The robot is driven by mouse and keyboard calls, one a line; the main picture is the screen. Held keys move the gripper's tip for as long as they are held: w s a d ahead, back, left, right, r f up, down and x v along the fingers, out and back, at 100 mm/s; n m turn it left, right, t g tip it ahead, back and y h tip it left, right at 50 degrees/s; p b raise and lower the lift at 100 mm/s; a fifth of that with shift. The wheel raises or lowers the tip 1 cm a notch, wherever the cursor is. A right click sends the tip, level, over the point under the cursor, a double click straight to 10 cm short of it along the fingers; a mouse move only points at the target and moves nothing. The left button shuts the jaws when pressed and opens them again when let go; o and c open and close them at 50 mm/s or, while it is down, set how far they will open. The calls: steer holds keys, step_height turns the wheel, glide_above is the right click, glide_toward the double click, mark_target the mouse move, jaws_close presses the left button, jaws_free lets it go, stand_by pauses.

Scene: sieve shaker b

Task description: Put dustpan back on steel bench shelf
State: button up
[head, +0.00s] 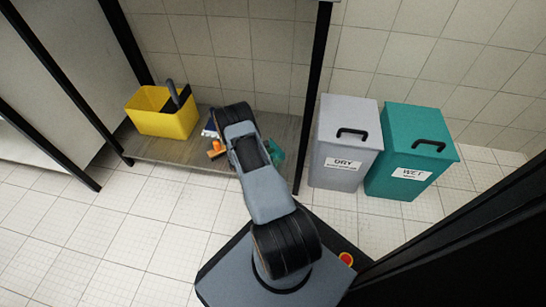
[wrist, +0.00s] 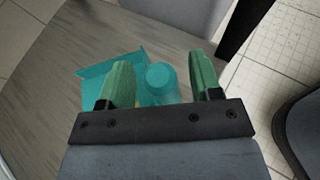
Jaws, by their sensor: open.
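The teal translucent dustpan (wrist: 161,82) lies on the lower shelf of the bench, close to its front edge. In the head view only a teal part of it (head: 277,151) shows to the right of my arm. My gripper (wrist: 160,62) is open, with its two green fingers on either side of the dustpan's rounded handle part. I cannot tell whether the fingers touch it. The grey wood-look shelf (head: 160,150) fills the left of the wrist view too (wrist: 40,90). My arm hides the gripper in the head view.
A yellow bucket (head: 160,122) stands on the shelf at left. An orange item (head: 216,149) and a blue-and-white item (head: 209,126) lie beside my arm. A black bench leg (head: 314,95) rises at right. Grey DRY (head: 345,145) and teal WET (head: 411,152) bins stand beyond it.

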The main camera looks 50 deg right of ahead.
steer(key=shift+r, duration=0.1)
steer(key=shift+w+a+r, duration=0.15)
steer(key=shift+a+r, duration=0.05)
steer(key=shift+r, duration=0.05)
steer(key=p+v, duration=0.4)
steer(key=v, duration=0.7)
steer(key=s+a+r+m+t+y, duration=0.1)
steer(key=a+r+m+y, duration=0.3)
steer(key=r, duration=0.6)
steer(key=a+r+m+y, duration=0.25)
steer(key=a+r, duration=0.25)
steer(key=r, duration=0.6)
steer(key=s+a+r+m+t+y, duration=0.6)
steer(key=s+a+r, duration=0.6)
steer(key=a, duration=0.2)
steer(key=shift+r+m+t, duration=0.3)
steer(key=shift+r+m, duration=0.1)
steer(key=shift+m, duration=0.15)
steer(key=shift+w+a, duration=0.1)
